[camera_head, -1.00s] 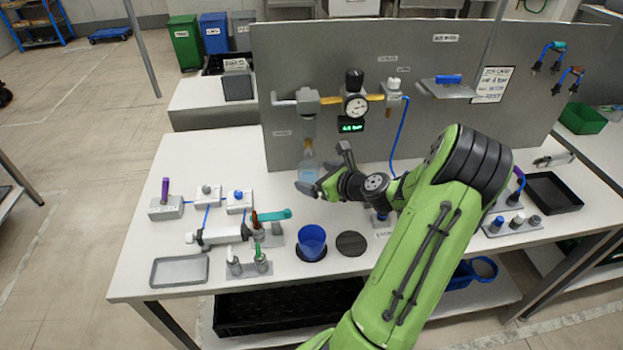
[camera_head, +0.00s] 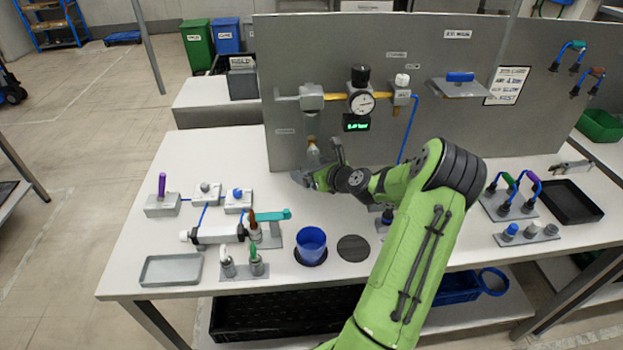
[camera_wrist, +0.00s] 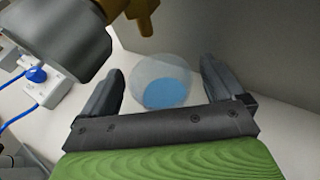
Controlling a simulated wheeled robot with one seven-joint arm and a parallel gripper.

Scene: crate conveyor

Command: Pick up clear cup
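The clear cup shows in the wrist view (camera_wrist: 162,72) as a see-through round bowl with blue at its bottom. In the head view, the cup (camera_head: 313,155) is small, below the grey filter body on the panel and partly hidden by my gripper. My gripper (camera_head: 318,165) is open by the panel's lower left part. In the wrist view, the fingers of my gripper (camera_wrist: 165,88) stand on either side of the cup, with a visible gap to each. I cannot tell whether anything supports the cup.
The grey filter body (camera_wrist: 55,45) and a brass fitting (camera_wrist: 145,18) are close above the cup. The grey panel (camera_head: 290,70) rises behind. A pressure gauge (camera_head: 361,103) is to the right. A blue cup (camera_head: 311,240) and valve blocks (camera_head: 207,193) stand on the white table.

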